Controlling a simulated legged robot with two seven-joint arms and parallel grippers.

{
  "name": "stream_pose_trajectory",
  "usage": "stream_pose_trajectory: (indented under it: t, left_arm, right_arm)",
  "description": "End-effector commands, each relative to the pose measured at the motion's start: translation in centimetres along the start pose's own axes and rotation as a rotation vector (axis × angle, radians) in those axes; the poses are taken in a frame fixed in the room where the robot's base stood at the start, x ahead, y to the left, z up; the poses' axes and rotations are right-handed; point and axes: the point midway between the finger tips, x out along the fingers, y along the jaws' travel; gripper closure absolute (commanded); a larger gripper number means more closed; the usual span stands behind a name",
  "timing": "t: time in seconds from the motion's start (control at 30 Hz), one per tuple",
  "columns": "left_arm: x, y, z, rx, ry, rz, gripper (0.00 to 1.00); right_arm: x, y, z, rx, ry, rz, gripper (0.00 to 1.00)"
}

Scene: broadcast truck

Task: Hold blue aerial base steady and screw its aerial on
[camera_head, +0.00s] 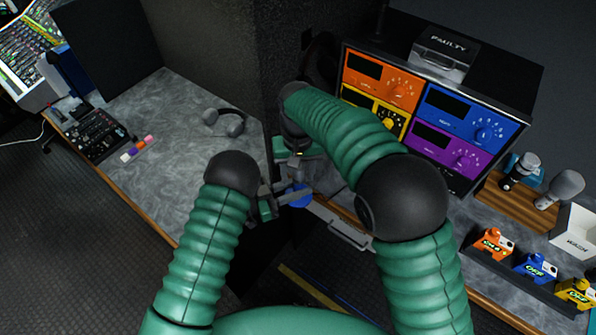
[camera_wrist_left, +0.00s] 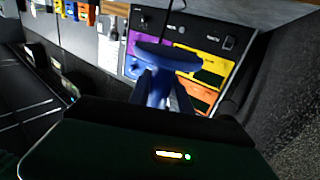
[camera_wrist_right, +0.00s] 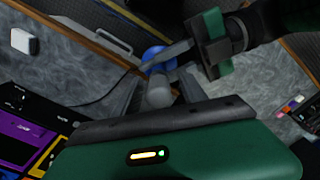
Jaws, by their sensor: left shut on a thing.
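The blue aerial base (camera_head: 299,195) is held off the bench by my left gripper (camera_head: 277,200), which is shut on it. In the left wrist view the blue base (camera_wrist_left: 167,60) shows a wide disc and a narrower stem, with the left fingers on the stem. My right gripper (camera_wrist_right: 160,75) is above the base, its fingers apart on either side of a grey cylinder (camera_wrist_right: 158,94). The cylinder lines up with the blue base (camera_wrist_right: 155,57); whether it is the aerial, and whether it touches the base, I cannot tell.
A rack of orange, blue, yellow and purple units (camera_head: 430,115) stands behind on the right. Headphones (camera_head: 226,121) lie on the left bench (camera_head: 185,105). Microphones (camera_head: 520,170) and coloured switch boxes (camera_head: 535,268) are at the right. A drawer handle (camera_head: 350,236) is close below the grippers.

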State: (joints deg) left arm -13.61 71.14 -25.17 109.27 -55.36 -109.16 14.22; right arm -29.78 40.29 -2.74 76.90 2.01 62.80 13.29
Motion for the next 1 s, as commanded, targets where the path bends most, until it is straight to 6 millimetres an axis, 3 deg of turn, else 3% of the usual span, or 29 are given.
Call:
stream_pose_trajectory:
  t: [0.27,0.6,1.0]
  left_arm:
    - [0.0,0.0,-0.1,0.001,0.003,0.000,1.00]
    - [0.0,0.0,-0.1,0.001,0.003,0.000,1.00]
    - [0.0,0.0,-0.1,0.001,0.003,0.000,1.00]
  right_arm:
    - [-0.1,0.1,0.0,0.000,0.000,0.001,0.50]
    - [-4.2,0.1,0.0,-0.001,0.001,0.001,0.50]
    - [-4.5,0.1,0.0,-0.040,-0.001,0.001,0.55]
